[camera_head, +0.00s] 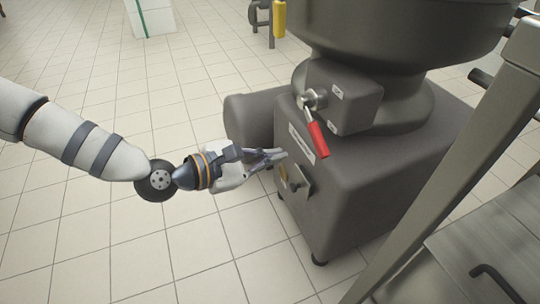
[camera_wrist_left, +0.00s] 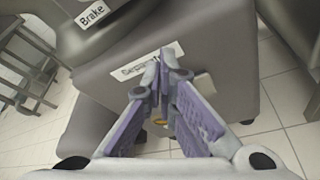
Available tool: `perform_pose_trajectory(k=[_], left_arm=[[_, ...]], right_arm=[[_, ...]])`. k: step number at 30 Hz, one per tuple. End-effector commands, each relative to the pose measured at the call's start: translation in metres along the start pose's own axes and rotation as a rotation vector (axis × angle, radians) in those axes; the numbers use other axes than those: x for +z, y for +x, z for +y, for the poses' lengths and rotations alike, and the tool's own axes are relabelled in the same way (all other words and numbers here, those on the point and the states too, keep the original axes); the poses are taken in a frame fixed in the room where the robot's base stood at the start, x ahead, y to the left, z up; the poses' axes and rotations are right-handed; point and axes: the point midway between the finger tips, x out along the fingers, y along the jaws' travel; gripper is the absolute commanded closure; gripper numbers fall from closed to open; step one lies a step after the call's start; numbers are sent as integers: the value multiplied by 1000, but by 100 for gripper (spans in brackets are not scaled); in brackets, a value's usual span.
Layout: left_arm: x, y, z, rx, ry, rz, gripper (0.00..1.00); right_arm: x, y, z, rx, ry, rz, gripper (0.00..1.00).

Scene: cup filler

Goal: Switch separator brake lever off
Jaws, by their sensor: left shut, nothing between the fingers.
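The separator is a dark grey machine (camera_head: 365,190) at the right of the head view. Its brake lever has a red handle (camera_head: 318,139) on a metal pivot (camera_head: 312,99) and points down and slightly right. My left gripper (camera_head: 282,155) is shut and empty, just left of the lever and a little below the red handle, near the label on the front. In the left wrist view its fingertips (camera_wrist_left: 164,56) meet over the white label (camera_wrist_left: 150,64). A "Brake" label (camera_wrist_left: 92,13) shows there at the top; the lever itself is not seen in that view. My right gripper is not in view.
A small switch box (camera_head: 297,183) sits on the machine's front below the gripper. A metal frame post (camera_head: 455,160) and steel table (camera_head: 490,250) stand at the right. Tiled floor (camera_head: 110,240) is clear at the left.

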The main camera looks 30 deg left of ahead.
Motion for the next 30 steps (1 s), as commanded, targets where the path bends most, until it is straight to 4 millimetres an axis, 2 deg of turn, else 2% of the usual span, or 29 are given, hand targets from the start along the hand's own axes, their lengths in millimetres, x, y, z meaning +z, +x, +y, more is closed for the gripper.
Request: perform_pose_trajectory(k=[3, 8, 10, 15, 30], left_arm=[[-3, 29, -3, -4, 3, 0, 100], [-3, 63, -3, -3, 1, 1, 100], [16, 55, 1, 0, 1, -4, 100], [34, 48, 1, 1, 0, -2, 100], [38, 46, -1, -1, -5, 1, 100]], right_arm=[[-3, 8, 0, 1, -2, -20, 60], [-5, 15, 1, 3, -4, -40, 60], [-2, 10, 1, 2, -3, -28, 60], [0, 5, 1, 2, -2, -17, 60], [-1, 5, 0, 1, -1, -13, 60]])
